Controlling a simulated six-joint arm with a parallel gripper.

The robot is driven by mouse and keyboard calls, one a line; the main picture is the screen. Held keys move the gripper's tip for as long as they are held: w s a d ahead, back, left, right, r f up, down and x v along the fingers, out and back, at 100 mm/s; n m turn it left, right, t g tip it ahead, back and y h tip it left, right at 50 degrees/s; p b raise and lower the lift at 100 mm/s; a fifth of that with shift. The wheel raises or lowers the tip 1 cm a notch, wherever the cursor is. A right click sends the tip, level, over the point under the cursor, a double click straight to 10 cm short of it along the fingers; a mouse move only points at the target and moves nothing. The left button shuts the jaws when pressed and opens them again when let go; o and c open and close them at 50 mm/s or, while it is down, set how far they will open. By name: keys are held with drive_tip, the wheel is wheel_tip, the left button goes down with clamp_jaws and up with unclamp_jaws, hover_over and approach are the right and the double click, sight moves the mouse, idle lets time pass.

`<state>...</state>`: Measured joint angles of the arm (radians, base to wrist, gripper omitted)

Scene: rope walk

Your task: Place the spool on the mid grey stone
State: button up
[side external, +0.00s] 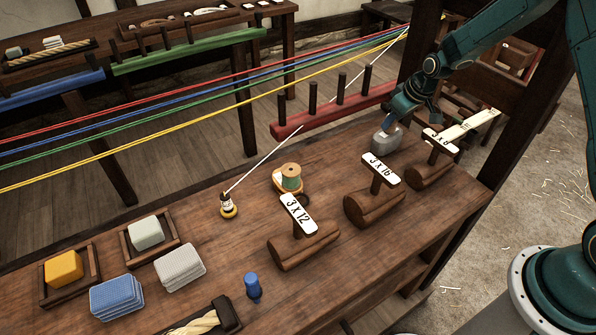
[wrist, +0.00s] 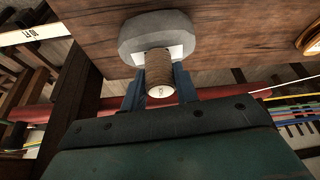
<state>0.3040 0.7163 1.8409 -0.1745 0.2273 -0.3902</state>
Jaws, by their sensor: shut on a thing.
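My gripper (wrist: 160,90) is shut on a brown, ridged spool (wrist: 159,70) with a pale round end. In the wrist view the spool lies in front of a grey stone (wrist: 145,28); a white patch shows between them. I cannot tell whether spool and stone touch. In the side view my gripper (side external: 390,122) is low over the grey stone (side external: 386,141), at the far right part of the bench. The held spool is too small and hidden to make out there.
Signs on wooden stands, 3 X 12 (side external: 298,214) and 3 X 16 (side external: 381,169), stand close by on the bench (side external: 330,275). A red pegged rail (side external: 330,115) runs behind. Coloured ropes (side external: 200,98) cross the back left.

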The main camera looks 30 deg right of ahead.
drive_tip(key=shift+f, duration=0.2)
drive_tip(key=o, duration=0.9)
drive_tip(key=shift+o, duration=0.2)
drive_tip(key=shift+r, duration=0.15)
drive_tip(key=v, duration=1.2)
